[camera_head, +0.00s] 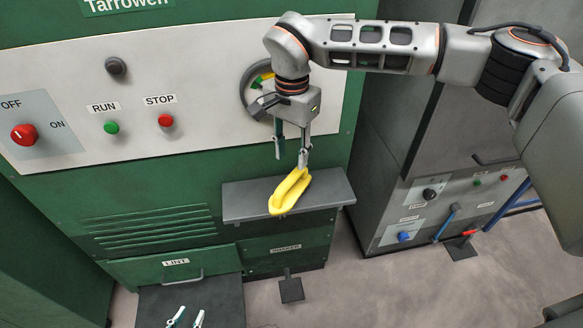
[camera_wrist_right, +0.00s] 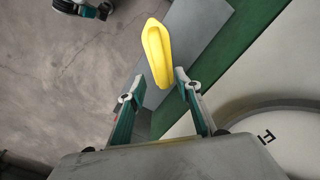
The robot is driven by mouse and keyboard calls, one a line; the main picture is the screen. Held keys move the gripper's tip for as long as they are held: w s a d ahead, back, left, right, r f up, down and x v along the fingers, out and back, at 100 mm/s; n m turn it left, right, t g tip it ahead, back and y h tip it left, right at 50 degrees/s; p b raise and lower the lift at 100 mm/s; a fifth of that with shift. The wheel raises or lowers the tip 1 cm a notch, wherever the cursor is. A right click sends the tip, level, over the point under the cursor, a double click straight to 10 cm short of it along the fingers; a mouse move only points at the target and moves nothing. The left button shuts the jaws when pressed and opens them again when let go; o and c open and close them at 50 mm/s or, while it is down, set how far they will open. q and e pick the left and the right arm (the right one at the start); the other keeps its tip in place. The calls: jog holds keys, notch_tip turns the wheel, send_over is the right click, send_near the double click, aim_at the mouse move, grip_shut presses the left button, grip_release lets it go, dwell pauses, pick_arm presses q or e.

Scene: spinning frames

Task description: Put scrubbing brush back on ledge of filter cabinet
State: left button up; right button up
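The yellow scrubbing brush (camera_head: 289,192) lies on the grey ledge (camera_head: 245,200) on the front of the green cabinet, its lower end reaching the ledge's front edge. My right gripper (camera_head: 291,160) is just above the brush's upper end, pointing down. In the right wrist view, its fingers (camera_wrist_right: 158,80) are spread, and the brush (camera_wrist_right: 157,52) lies just beyond the tips, not gripped. Whether a fingertip touches it I cannot tell. My left gripper (camera_head: 187,318) shows only its fingertips at the bottom edge, apart and with nothing visible between them.
RUN and STOP buttons, a red OFF/ON switch (camera_head: 24,135) and a round gauge (camera_head: 258,85) are on the panel above. A grey machine (camera_head: 440,200) stands to the right; a pedal (camera_head: 291,290) is near the floor.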

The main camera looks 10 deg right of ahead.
jog(key=shift+r, duration=1.55)
